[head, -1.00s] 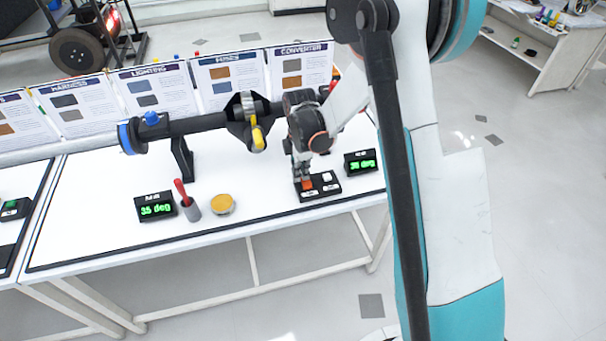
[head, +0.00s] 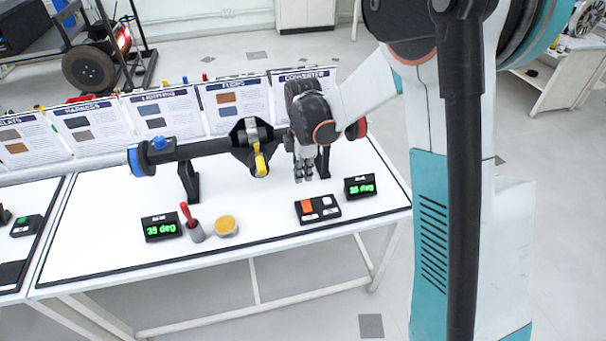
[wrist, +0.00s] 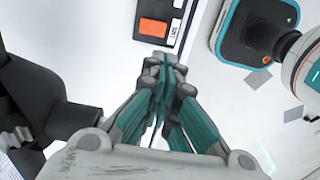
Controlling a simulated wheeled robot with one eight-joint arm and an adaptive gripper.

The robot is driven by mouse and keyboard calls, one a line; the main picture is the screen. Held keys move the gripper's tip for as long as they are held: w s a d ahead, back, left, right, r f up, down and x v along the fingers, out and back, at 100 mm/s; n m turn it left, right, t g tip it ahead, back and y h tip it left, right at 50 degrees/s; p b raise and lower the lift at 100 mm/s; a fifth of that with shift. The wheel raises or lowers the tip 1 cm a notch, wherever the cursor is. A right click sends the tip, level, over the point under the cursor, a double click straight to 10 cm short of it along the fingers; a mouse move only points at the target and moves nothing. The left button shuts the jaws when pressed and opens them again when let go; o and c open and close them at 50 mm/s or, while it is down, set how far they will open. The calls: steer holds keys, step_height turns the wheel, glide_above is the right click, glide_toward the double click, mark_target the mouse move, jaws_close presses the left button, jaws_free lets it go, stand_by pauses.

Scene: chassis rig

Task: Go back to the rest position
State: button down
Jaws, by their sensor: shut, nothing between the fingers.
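My gripper (head: 304,176) hangs over the white table in the head view, just behind and above a black switch box (head: 333,214) with an orange button (head: 307,206) and white buttons. It is apart from the box. In the wrist view my gripper (wrist: 164,62) is shut, its fingertips together with nothing between them. The orange button (wrist: 153,27) shows above the fingertips in that view.
A dark shaft (head: 205,149) with a yellow lever (head: 260,162) runs along the table beside my gripper. Two green displays (head: 161,227) (head: 360,187), a red-handled tool in a grey cup (head: 195,230) and a yellow-topped tin (head: 225,226) stand on it. Information cards line the back.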

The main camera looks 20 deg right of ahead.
steer(key=s+d+r+m+t, duration=0.25)
steer(key=s+r+m, duration=0.65)
steer(key=r, duration=0.5)
steer(key=s+r+m+t, duration=0.1)
steer(key=s+m+t, duration=0.1)
steer(key=s+m, duration=0.2)
steer(key=s+r+m+t, duration=0.2)
steer(key=s+m, duration=0.3)
steer(key=s, duration=0.6)
steer(key=shift+d+r+t, duration=0.2)
steer(key=shift+d+t, duration=0.15)
steer(key=shift+w+d, duration=0.1)
